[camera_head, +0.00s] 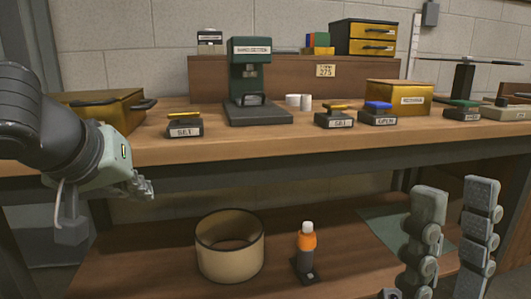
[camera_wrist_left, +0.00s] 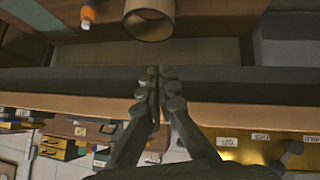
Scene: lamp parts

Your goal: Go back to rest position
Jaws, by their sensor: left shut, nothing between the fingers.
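My left gripper (camera_head: 142,187) hangs in front of the workbench's front edge at the left of the head view. In the left wrist view its fingers (camera_wrist_left: 158,82) are together with nothing between them. My right gripper (camera_head: 455,192) stands at the lower right of the head view, its two fingers spread apart with no object between them. A tan cylindrical ring (camera_head: 230,262) stands on the lower shelf, apart from both grippers; it also shows in the left wrist view (camera_wrist_left: 150,22). An orange bottle-like part with a white top (camera_head: 306,241) stands beside it on a dark base.
The workbench (camera_head: 290,140) spans the view, its front edge close to my left gripper. A green press (camera_head: 250,80), yellow bins (camera_head: 398,97) and several small labelled switch boxes (camera_head: 184,128) stand on it. The lower shelf (camera_head: 160,262) has bare room left of the ring.

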